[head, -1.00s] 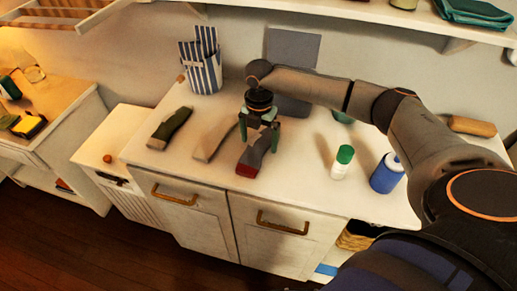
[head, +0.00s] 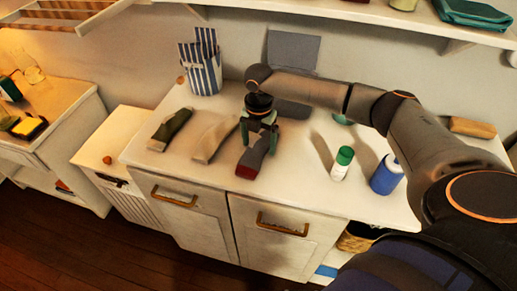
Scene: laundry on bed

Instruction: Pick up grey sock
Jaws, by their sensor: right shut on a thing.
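A grey sock with a dark red end (head: 252,162) lies on the white counter, in front of the beige sock's right side. My right gripper (head: 259,143) points straight down over it and is shut on its grey part. The fingers hide some of the sock, and it still appears to rest on the counter. My left gripper is not in view.
A beige sock (head: 212,140) and a dark green sock (head: 170,128) lie to the left on the counter (head: 300,175). A dark grey flat piece (head: 293,109) lies behind the gripper. A green-capped white bottle (head: 341,165) and a blue bottle (head: 386,175) stand to the right. A striped holder (head: 205,76) stands at the back.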

